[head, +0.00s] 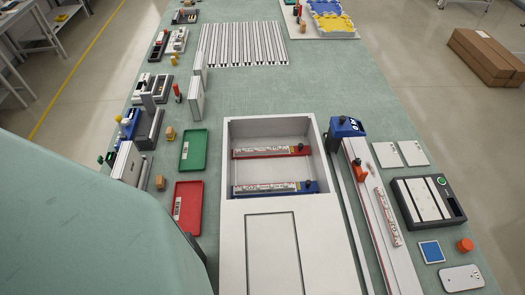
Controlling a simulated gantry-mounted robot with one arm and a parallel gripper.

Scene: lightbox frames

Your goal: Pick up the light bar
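Several bar-like things could be the light bar; I cannot tell which is meant. A red bar with a printed white strip (268,152) lies across the open part of a white box (233,215). A blue bar with a similar strip (268,188) lies below it in the same opening. A third printed white strip (388,217) lies lengthwise on a long white rail (372,205) to the right of the box. Each of the three appears to lie free of any gripper. My gripper is not in view.
A green tray (198,158) and a red tray (194,222) lie left of the box. A blue block (346,127) stands at the rail's far end. A dark-framed device (447,198) sits at right.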

